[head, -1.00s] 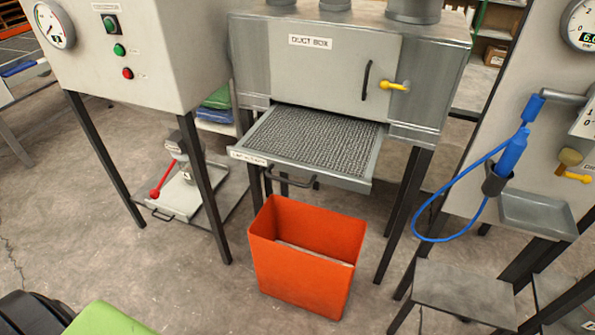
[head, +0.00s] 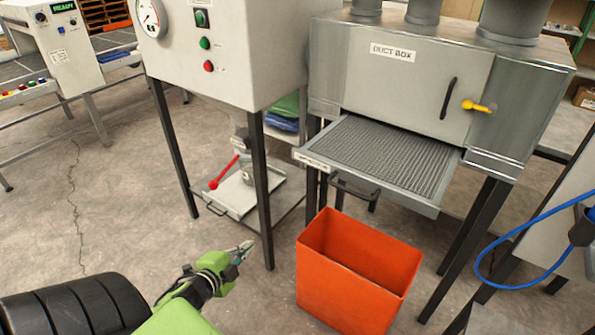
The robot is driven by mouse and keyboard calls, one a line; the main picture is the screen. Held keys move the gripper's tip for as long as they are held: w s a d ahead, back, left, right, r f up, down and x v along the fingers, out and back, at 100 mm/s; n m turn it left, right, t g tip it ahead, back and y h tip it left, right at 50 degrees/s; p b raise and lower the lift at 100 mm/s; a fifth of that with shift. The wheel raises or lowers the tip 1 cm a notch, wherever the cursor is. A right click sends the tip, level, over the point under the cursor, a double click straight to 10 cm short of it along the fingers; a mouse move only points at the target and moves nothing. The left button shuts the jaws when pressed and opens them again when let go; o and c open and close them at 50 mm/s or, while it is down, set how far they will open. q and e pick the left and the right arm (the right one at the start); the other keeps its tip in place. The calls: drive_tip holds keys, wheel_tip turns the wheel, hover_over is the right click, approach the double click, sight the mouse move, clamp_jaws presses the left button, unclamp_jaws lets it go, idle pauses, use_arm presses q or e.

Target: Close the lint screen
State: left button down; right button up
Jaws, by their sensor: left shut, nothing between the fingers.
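The lint screen (head: 385,158) is a flat grey mesh drawer, pulled out of the slot at the bottom of the duct box (head: 408,75). Its front edge carries a label and a dark bar handle (head: 354,188). My left gripper (head: 246,246) is at the lower middle of the head view, shut and empty. It is left of the orange bin and appears lower in the picture than the screen's handle, apart from it. My right gripper is not in view.
An open orange bin (head: 357,272) stands on the floor below the screen. A grey cabinet (head: 228,45) on dark legs stands left of the duct box, with a red-handled device (head: 226,184) beneath it. A blue hose (head: 520,243) hangs at the right.

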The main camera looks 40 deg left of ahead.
use_arm(q)
drive_tip(key=w+d+r+m+t+h, duration=0.1)
drive_tip(key=w+r+m+t, duration=0.1)
drive_tip(key=r, duration=0.5)
drive_tip(key=w+d+r+m+t, duration=0.1)
drive_tip(key=r+m, duration=0.1)
drive_tip(key=r, duration=0.5)
drive_tip(key=m+t+h+b, duration=0.1)
drive_tip(key=m+t, duration=0.1)
drive_tip(key=m, duration=0.1)
approach(304, 159)
drive_tip(key=w, duration=0.2)
drive_tip(key=w+p, duration=0.1)
drive_tip(key=w, duration=0.3)
drive_tip(key=shift+w+a+r+p, duration=0.15)
drive_tip(key=shift+w+a+p, duration=0.15)
drive_tip(key=shift+w+a, duration=0.1)
drive_tip(key=shift+w, duration=0.15)
drive_tip(key=shift+d, duration=0.15)
